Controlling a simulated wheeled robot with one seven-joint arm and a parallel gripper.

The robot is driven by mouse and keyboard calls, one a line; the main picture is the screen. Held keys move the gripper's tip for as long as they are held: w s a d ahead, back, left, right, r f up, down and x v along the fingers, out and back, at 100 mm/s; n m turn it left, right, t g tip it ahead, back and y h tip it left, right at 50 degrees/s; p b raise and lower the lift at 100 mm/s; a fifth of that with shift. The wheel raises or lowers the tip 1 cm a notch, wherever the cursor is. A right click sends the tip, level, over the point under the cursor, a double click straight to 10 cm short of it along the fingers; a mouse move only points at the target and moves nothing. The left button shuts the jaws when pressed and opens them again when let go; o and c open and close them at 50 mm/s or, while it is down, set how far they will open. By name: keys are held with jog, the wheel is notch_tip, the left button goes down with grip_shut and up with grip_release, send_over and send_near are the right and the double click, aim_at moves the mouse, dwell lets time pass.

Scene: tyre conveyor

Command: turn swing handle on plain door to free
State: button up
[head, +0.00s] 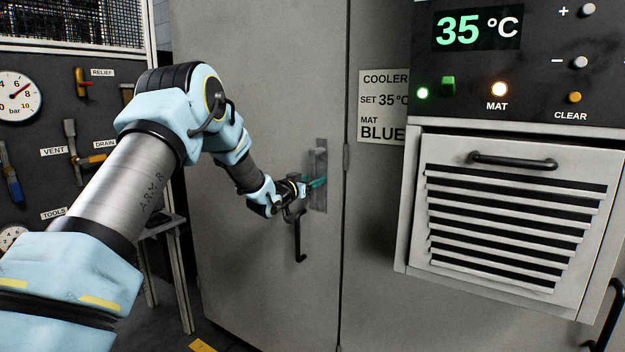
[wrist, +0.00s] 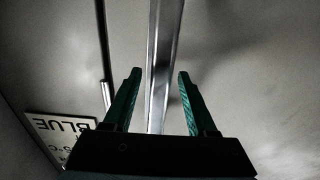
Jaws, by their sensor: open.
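The plain door (head: 260,90) is a tall grey panel in the head view, and it looks shut. A grey metal upright on it, apparently the swing handle (head: 319,160), stands vertical near the door's right edge. In the wrist view the handle (wrist: 161,70) is a shiny bar running between my two teal fingers. My gripper (head: 316,183) is at the handle's middle, and it also shows in the wrist view (wrist: 159,74). It is open, with a gap on each side of the bar. I cannot tell how deep the bar sits between the fingers. My wrist hides part of the handle.
A black hooked rod (head: 298,240) hangs just below my wrist; I cannot tell what it is fixed to. A cooler box (head: 500,210) with a black handle juts out at the right. A sign (head: 383,105) is beside the door seam. A tool board (head: 60,110) stands at the left.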

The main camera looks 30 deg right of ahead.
jog(key=shift+c, duration=0.3)
grip_shut()
dwell(1.1)
